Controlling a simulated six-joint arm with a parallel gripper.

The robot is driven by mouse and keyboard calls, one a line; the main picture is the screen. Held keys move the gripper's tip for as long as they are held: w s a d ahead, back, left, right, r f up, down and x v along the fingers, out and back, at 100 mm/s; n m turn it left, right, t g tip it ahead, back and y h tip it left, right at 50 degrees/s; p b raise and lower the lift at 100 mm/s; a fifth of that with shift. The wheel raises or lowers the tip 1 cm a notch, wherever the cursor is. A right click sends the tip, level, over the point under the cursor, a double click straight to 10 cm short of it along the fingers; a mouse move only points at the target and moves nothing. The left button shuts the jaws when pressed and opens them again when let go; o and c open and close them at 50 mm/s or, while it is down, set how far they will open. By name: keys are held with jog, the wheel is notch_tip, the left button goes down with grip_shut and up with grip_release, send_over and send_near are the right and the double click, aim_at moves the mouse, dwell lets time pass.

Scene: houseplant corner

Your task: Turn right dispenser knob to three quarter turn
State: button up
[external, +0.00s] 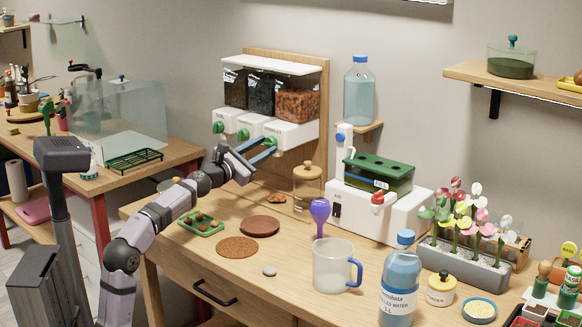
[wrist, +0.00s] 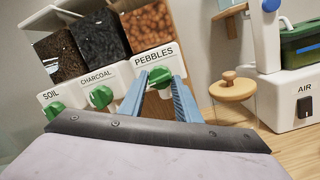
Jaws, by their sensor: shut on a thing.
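The dispenser (external: 270,95) stands against a wooden back panel, with three clear bins over white fronts. Its right knob (wrist: 160,75) is green and sits under the PEBBLES label, below the bin of brown pebbles (wrist: 150,27). My gripper (wrist: 159,82) has its two blue fingers on either side of this knob, shut on it. In the external view my gripper (external: 266,148) reaches up to the right front of the dispenser, and the fingers partly cover the knob. The exact angle of the knob is hard to read.
Green knobs for CHARCOAL (wrist: 101,96) and SOIL (wrist: 54,110) sit left of the held knob. A jar with a wooden lid (external: 308,180) stands right of the dispenser. A green seed tray (external: 201,222) and brown discs (external: 259,226) lie on the table in front.

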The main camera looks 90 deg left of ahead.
dwell(0.4)
jog(key=o, duration=1)
jog(key=shift+b+v, duration=1.15)
jog(key=shift+v, duration=2.55)
jog(key=shift+o, duration=0.3)
